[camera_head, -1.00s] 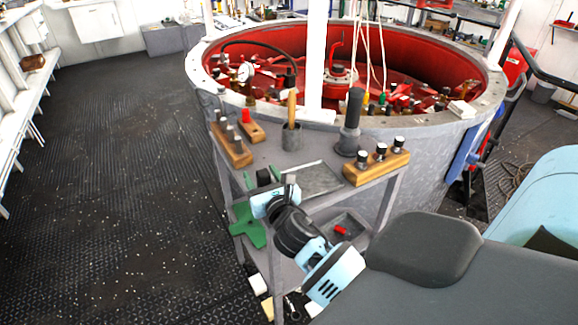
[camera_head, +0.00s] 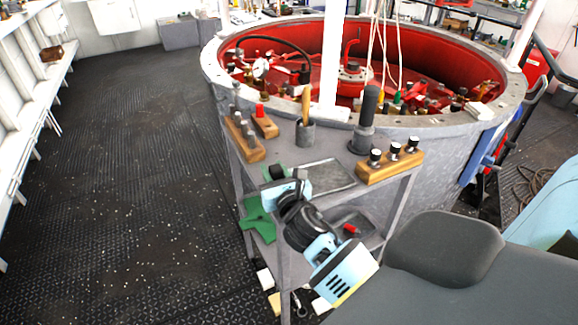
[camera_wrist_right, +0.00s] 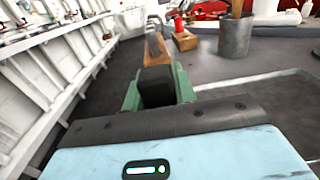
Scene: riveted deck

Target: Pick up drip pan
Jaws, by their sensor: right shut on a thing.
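The drip pan (camera_head: 328,175) is a shallow grey rectangular tray at the front of the cart's top shelf. It also shows at the right of the right wrist view (camera_wrist_right: 275,100). My right gripper (camera_head: 276,173) is at the pan's left end and shut on it. In the right wrist view its green fingers with dark pads (camera_wrist_right: 158,88) are close together; the exact contact is hidden behind the gripper body. I cannot tell whether the pan is clear of the shelf. My left gripper is not in view.
On the cart top stand a grey cup (camera_head: 305,133), a dark-handled tool (camera_head: 367,120) and wooden blocks with knobs (camera_head: 390,167) and pegs (camera_head: 243,138). A green piece (camera_head: 260,220) lies lower down. A large red-lined tub (camera_head: 425,60) stands behind. Floor at left is clear.

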